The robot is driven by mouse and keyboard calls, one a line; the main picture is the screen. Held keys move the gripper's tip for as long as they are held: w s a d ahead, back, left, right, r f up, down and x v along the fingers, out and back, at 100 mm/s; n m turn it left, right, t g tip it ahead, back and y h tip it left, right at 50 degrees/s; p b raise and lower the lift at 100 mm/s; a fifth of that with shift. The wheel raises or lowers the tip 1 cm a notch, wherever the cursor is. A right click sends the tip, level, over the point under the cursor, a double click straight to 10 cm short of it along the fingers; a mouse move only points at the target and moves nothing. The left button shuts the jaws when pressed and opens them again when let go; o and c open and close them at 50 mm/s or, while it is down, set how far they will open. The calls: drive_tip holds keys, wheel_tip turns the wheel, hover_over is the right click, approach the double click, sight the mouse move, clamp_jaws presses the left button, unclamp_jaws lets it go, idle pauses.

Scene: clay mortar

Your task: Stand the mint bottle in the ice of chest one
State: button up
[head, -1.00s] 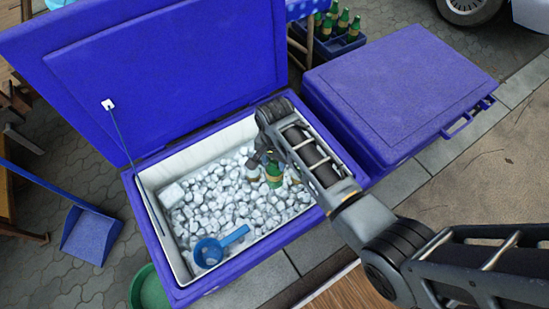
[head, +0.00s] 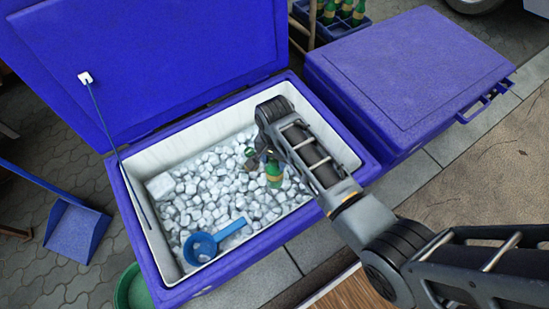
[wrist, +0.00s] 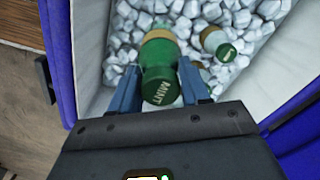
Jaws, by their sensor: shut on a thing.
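The bottle looks roughly upright inside the open blue chest (head: 185,290). White ice (head: 215,205) lies below and around it. I cannot tell whether the bottle's base touches the ice. In the head view my arm hides most of the gripper. No chest number is readable.
Another green-topped bottle (wrist: 215,42) stands in the ice close by. A blue scoop (head: 203,246) lies in the ice at the front. A closed blue chest (head: 410,75) stands to the right. A dustpan (head: 75,232) is at left. The left ice is clear.

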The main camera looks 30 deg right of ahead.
wheel_tip(320, 180, down, 4)
drive_tip(key=b, duration=0.3)
drive_tip(key=shift+f+b, duration=2.65)
drive_tip(key=shift+f, duration=2.2)
drive_tip(key=o, duration=1.6)
drive_tip(key=shift+r, duration=0.1)
wheel_tip(320, 180, up, 27)
drive_tip(key=p, duration=2.7)
